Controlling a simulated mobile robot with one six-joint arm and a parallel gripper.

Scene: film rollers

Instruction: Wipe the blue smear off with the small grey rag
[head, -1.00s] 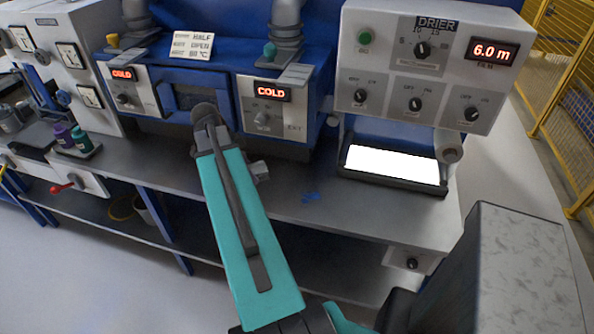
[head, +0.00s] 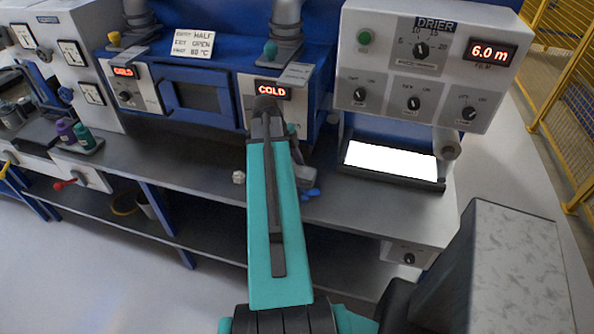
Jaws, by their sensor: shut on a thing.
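The blue smear (head: 311,193) lies on the grey counter near its front edge, left of the drier's tray. My gripper (head: 305,181) is just above and left of the smear, partly hidden behind my teal arm. It is shut on a small grey thing at its tip, which I take to be the small grey rag; its outline blends with the fingers. I cannot tell whether the rag touches the counter.
A small whitish lump (head: 238,177) lies on the counter (head: 335,203), left of my arm. The drier (head: 431,66) overhangs a bright white panel in a dark tray (head: 440,185). Teal and purple bottles (head: 83,136) stand at left. Yellow fencing (head: 565,100) is at right.

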